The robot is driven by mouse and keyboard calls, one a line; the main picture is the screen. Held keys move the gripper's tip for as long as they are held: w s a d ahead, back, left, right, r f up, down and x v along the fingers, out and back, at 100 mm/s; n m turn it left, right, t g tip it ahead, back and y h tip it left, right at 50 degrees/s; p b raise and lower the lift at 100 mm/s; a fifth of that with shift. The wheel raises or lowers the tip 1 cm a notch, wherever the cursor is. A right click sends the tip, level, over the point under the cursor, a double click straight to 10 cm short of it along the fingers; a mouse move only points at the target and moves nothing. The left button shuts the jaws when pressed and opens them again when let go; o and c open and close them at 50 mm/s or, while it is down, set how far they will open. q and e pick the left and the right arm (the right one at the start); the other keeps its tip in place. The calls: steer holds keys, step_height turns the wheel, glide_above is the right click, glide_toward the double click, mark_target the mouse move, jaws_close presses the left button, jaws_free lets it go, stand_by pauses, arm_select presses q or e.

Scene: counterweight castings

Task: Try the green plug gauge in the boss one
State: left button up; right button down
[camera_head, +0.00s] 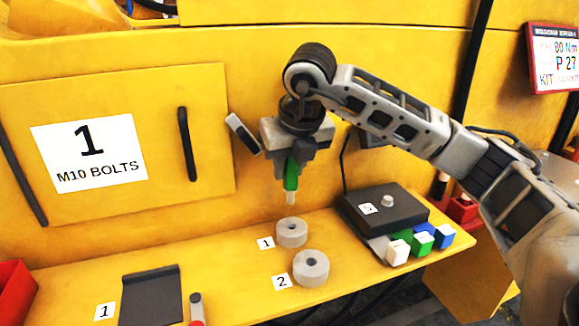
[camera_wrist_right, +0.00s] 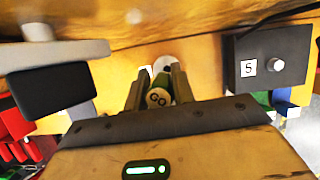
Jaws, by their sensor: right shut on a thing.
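The green plug gauge (camera_head: 291,175) is held upright in my right gripper (camera_head: 290,160), its pale pin pointing down. In the right wrist view the gauge's end, marked "GO" (camera_wrist_right: 157,98), sits between the two fingers (camera_wrist_right: 158,90). Boss one (camera_head: 291,233), a grey ring with a dark hole beside label 1, is below the pin tip, with a gap between them. Boss two (camera_head: 311,267) stands in front, beside label 2. My left gripper is out of view.
A dark box (camera_head: 384,208) labelled 5 with a knob stands right of the bosses, with white, green and blue blocks (camera_head: 422,243) before it. The yellow shelf (camera_head: 225,262) between is clear.

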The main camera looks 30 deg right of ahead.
mark_target(290, 191)
steer(key=shift+w+d+f, duration=0.2)
steer(key=shift+d+f, duration=0.1)
steer(key=shift+f, duration=0.05)
step_height(290, 191, down, 4)
steer(key=b, duration=0.3)
steer(key=shift+r, duration=0.15)
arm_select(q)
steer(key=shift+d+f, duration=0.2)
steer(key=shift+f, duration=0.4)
arm_select(e)
steer(key=shift+f, duration=0.3)
arm_select(q)
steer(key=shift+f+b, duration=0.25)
steer(key=shift+b, duration=0.3)
arm_select(e)
steer(key=shift+a+f, duration=0.1)
steer(key=shift+f, duration=0.3)
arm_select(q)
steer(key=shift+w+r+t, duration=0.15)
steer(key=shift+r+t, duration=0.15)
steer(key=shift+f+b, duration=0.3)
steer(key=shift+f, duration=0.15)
arm_select(e)
steer(key=shift+f, duration=0.3)
arm_select(q)
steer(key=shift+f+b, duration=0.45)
steer(key=shift+b, duration=0.05)
arm_select(e)
steer(key=shift+s+f, duration=0.1)
steer(key=shift+f, duration=0.5)
